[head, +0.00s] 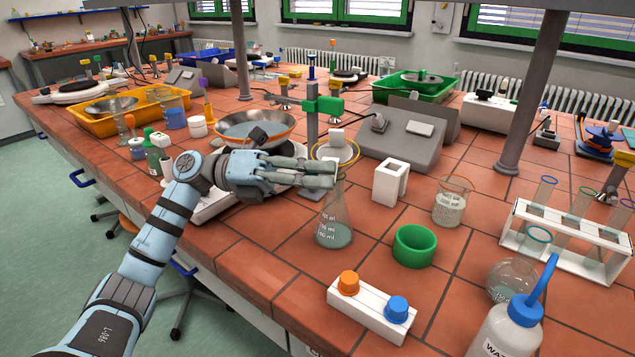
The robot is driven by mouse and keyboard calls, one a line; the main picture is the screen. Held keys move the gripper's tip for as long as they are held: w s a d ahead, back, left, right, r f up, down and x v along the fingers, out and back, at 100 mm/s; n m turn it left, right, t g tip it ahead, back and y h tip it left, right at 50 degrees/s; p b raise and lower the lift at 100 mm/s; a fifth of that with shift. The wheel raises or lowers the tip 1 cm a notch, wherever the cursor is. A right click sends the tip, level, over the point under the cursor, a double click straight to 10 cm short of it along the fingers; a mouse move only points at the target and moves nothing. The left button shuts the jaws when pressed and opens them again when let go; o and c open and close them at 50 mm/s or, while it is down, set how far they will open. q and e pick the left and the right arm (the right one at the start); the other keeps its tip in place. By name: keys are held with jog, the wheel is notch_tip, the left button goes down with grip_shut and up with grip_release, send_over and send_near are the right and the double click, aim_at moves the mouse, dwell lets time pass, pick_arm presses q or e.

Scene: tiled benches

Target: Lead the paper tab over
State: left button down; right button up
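My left gripper (328,174) reaches in from the left, its grey fingers close together and pointing right. The fingertips overlap the neck of a conical flask (335,216) in the picture. I cannot tell whether they touch the neck or are only in front of it. I cannot clearly make out a paper tab; any thin piece between the fingertips is too small to tell. My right gripper is not in view.
A green ring (415,246), a white block with orange and blue knobs (371,311), a beaker (450,206) and a white open block (390,183) stand right of the flask. A wash bottle (507,333) and test tube rack (570,246) are further right. Tiles (290,236) left of the flask are clear.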

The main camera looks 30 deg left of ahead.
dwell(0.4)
pick_arm(q)
jog(key=c, duration=1.8)
grip_release()
jog(key=v, duration=1.2)
